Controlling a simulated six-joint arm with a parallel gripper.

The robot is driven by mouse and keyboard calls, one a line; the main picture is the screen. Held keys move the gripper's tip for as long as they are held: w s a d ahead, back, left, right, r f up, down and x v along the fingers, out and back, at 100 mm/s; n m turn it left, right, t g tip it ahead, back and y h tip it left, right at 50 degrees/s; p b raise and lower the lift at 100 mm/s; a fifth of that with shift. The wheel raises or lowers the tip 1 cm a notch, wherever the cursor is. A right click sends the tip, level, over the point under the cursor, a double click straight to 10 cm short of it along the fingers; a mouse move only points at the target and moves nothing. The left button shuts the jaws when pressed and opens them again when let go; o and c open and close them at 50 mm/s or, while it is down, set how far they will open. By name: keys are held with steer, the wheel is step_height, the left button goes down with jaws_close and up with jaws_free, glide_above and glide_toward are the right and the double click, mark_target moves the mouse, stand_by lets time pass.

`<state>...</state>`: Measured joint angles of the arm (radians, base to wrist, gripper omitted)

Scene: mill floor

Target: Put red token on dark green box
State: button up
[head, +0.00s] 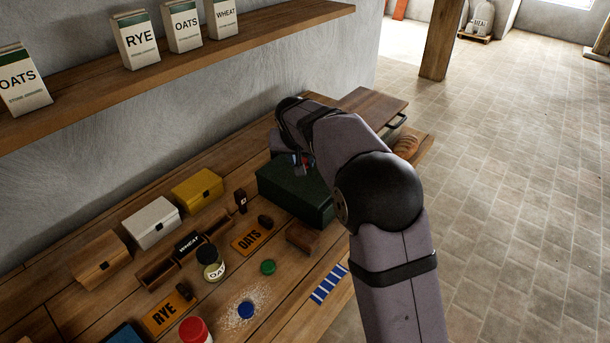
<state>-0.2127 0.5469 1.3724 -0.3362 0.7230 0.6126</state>
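The dark green box (292,196) is closed and stands on the bench right of centre, partly covered by my arm. My gripper (301,162) points down over the far left part of its lid. Small red and blue patches show at the fingertips. The red patch may be the red token, but it is too small to be sure. I cannot tell whether the fingers are shut or touch the lid. No red token lies loose in the visible part of the bench.
A green token (268,267) and a blue token (245,310) lie in front. Yellow (197,189), white (152,222) and wooden (100,260) boxes stand left. A jar (211,264), red-lidded jar (195,331) and OATS sign (251,239) are nearby. A shelf (180,65) hangs above.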

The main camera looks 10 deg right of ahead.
steer(key=shift+f+p, duration=0.75)
steer(key=shift+f, duration=3.2)
steer(key=shift+f, duration=0.15)
steer(key=o, duration=1)
steer(key=shift+r, duration=0.25)
steer(key=b+v, duration=0.3)
steer(key=v, duration=0.9)
